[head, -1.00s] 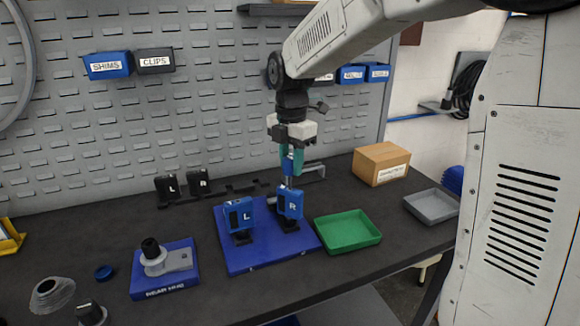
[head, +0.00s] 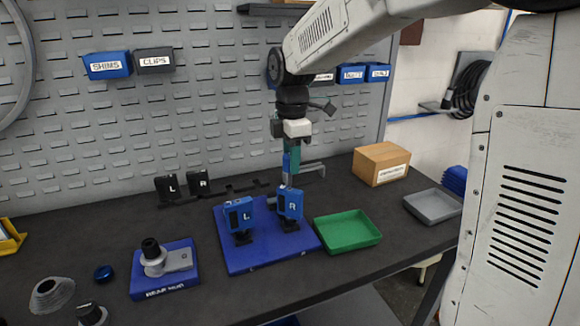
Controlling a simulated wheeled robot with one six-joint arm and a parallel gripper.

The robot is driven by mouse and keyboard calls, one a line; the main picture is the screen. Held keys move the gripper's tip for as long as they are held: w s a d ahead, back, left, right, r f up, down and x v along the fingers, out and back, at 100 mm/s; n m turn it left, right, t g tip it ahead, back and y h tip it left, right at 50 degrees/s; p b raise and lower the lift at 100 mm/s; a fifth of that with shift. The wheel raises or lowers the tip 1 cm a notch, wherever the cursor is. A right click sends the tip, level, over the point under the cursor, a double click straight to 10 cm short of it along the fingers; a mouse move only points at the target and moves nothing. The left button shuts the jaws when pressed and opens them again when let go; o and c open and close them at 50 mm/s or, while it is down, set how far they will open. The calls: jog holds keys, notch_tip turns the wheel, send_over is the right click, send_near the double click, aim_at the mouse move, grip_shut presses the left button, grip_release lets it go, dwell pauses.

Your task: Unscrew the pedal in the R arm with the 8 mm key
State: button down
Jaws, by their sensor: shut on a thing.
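The blue block labelled R (head: 291,203) stands upright on the right of the blue base plate (head: 246,261), on a dark foot. The block labelled L (head: 238,214) stands to its left. My gripper (head: 292,158) is above and just behind the R block, pointing down. Its teal fingers are shut on a slim tool with a blue part (head: 286,163), which looks like the 8 mm key. The tool's lower end drops behind the top of the R block. I cannot tell how it sits in the pedal, and the pedal's threaded joint is hidden.
A green tray (head: 348,244) lies right of the base plate, with a grey tray (head: 434,204) and a cardboard box (head: 381,164) beyond. Black parts labelled L (head: 167,187) and R (head: 199,184) stand behind. A rear hub fixture (head: 165,287) is at left.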

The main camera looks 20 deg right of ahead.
jog(key=m, duration=0.6)
jog(key=shift+s, duration=0.1)
jog(key=m, duration=0.5)
jog(key=shift+a, duration=0.1)
jog(key=shift+f, duration=0.4)
dwell(0.6)
jog(key=c, duration=1.8)
grip_release()
jog(key=shift+c, duration=0.2)
grip_shut()
